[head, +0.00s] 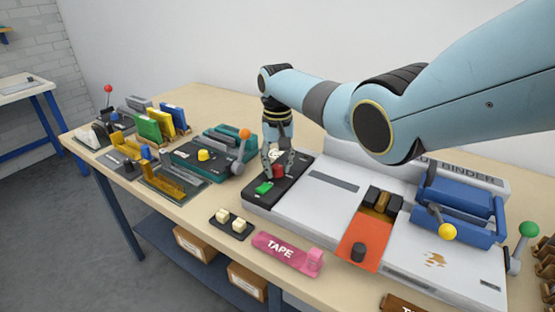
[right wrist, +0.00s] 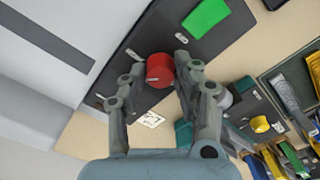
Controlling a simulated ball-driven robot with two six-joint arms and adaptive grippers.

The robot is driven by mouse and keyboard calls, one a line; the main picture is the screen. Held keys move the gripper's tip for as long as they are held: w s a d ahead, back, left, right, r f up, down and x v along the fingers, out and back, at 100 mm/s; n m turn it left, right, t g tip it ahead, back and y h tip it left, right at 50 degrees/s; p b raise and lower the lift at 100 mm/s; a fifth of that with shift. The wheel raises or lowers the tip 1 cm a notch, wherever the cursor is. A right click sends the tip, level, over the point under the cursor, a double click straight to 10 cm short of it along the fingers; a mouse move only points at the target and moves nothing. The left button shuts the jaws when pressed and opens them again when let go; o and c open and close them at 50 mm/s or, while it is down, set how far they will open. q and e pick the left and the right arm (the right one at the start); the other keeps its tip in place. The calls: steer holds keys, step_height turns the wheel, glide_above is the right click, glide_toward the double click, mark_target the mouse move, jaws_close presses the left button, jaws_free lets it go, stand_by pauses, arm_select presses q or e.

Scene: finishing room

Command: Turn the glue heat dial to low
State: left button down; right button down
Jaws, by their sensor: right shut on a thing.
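A red dial (head: 279,171) stands on a dark control panel (head: 296,187) at the left end of the grey binder machine (head: 320,205). It also shows in the right wrist view (right wrist: 160,71), with a light pointer mark on its side. My right gripper (head: 278,169) points down over the panel and is shut on the red dial, one finger on each side. Small pale labels lie on the panel around the dial, too small to read. A dark knob (head: 358,252) stands on the orange plate (head: 352,265); I cannot tell which knob is named for glue heat. My left gripper is not in view.
A green switch (head: 264,188) sits beside the dial. A teal machine with a grey lever with an orange ball (head: 244,134) stands close left. A pink tape dispenser (head: 285,253) and a small block with cream buttons (head: 231,223) lie in front. The blue clamp (head: 455,212) stands right.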

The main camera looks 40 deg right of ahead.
mark_target(277, 166)
steer(key=n+p, duration=0.1)
steer(key=n, duration=0.4)
steer(key=shift+r+n, duration=0.1)
steer(key=shift+n, duration=0.2)
steer(key=n+p, duration=0.1)
steer(key=n, duration=1)
steer(key=shift+n, duration=0.4)
steer(key=n, duration=0.5)
steer(key=shift+n, duration=0.3)
steer(key=c, duration=1)
jaws_free()
step_height(277, 166, up, 12)
steer(key=shift+f, duration=0.1)
